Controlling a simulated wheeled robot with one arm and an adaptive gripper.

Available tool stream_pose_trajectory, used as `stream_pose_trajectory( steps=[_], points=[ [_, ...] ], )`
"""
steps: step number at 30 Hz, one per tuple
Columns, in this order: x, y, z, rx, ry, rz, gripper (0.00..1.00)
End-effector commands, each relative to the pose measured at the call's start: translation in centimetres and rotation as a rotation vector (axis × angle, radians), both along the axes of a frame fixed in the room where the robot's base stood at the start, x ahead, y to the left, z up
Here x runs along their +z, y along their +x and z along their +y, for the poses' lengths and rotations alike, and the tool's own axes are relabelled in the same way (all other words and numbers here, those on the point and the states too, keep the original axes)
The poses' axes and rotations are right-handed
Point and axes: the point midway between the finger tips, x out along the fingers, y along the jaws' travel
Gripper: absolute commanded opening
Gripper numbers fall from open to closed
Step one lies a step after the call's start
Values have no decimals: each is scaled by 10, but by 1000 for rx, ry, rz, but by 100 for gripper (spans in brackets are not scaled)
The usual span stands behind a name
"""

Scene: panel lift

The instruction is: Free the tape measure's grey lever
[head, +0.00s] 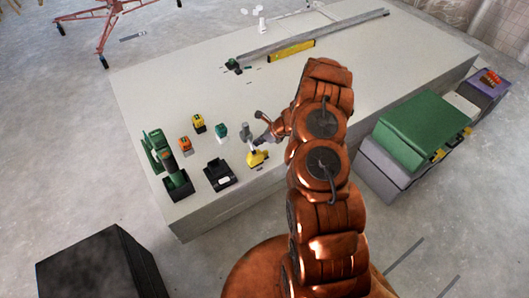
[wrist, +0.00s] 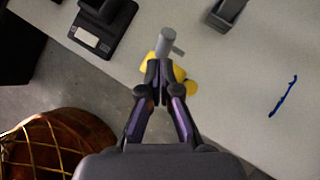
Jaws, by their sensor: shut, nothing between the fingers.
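The yellow tape measure (head: 258,158) lies on the worktop near its front edge. In the wrist view its yellow body (wrist: 191,87) is mostly hidden behind my fingers. A grey cylindrical piece with a short side stub (wrist: 166,42) shows just beyond my fingertips; I cannot tell whether it is the lever or a separate thing. My gripper (wrist: 160,72) is shut and empty, its tips over the tape measure. In the head view my gripper (head: 264,138) is small beside the tape measure, and contact cannot be told.
A black charger (head: 218,174) stands left of the tape measure; it also shows in the wrist view (wrist: 103,25). A teal piece (head: 220,132), yellow (head: 198,123) and orange (head: 185,146) blocks and a green tool (head: 157,150) stand farther left. The middle worktop (head: 200,85) is mostly clear.

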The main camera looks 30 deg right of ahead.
Motion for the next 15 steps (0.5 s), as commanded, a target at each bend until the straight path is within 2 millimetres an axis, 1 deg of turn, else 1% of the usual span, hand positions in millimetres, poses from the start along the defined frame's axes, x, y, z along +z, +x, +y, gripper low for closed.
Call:
stream_pose_trajectory(
  steps=[10, 15],
  points=[
    [13, 0, 0, 1, 0, 0, 0],
    [16, 0, 0, 1, 0, 0, 0]
  ],
)
